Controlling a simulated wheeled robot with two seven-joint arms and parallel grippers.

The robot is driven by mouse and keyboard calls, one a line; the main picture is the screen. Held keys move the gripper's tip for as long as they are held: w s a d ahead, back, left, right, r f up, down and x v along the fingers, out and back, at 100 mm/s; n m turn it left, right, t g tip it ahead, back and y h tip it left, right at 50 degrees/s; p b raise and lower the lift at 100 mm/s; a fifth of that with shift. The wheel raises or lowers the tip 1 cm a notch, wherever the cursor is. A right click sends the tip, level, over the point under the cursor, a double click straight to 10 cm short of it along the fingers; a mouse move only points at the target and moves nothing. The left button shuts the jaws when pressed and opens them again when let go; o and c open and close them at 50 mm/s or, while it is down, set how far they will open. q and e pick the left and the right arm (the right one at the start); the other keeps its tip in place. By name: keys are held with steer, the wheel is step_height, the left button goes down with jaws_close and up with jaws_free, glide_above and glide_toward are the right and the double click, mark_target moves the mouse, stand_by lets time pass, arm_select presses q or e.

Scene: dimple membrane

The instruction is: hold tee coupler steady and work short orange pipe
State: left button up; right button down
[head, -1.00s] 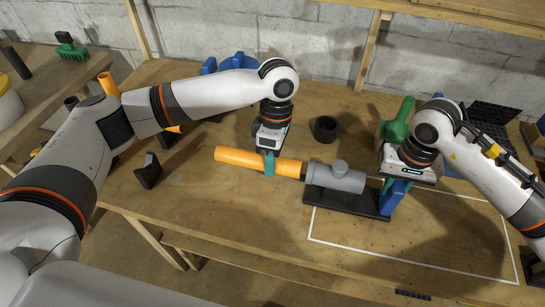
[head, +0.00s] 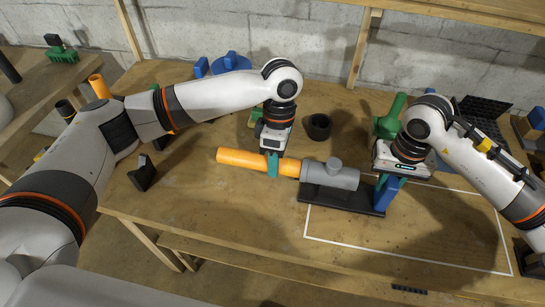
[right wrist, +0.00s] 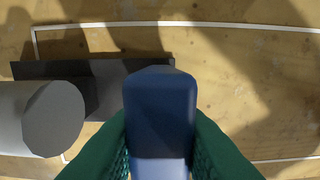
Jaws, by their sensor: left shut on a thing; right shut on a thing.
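The grey tee coupler (head: 333,177) lies on a black base (head: 350,200), its stub pointing up. The short orange pipe (head: 240,158) is level with it on the left, and its right end meets the coupler's left opening; how deep it sits I cannot tell. My left gripper (head: 272,165) is shut around the pipe near that end. My right gripper (head: 380,183) is shut on an upright blue block (head: 387,195) at the base's right end. In the right wrist view green fingers clasp the blue block (right wrist: 160,110), with the coupler (right wrist: 45,118) at left.
A dark ring (head: 319,127) stands behind the coupler. A black angled piece (head: 142,173) is at left. A green bottle-shaped thing (head: 392,116) stands behind my right gripper. A white outline (head: 400,259) marks mostly clear table in front.

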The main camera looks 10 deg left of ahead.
mark_target(289, 160)
arm_select(q)
steer(key=shift+d, duration=1.55)
arm_select(e)
steer(key=shift+a, duration=0.1)
stand_by(0.8)
arm_select(q)
steer(key=o, duration=1.2)
steer(key=shift+a, duration=0.1)
step_height(289, 160, up, 12)
steer(key=w, duration=0.2)
steer(key=shift+w, duration=0.2)
steer(key=shift+f, duration=0.1)
arm_select(e)
steer(key=c, duration=1.1)
jaws_free()
steer(key=shift+r, duration=0.1)
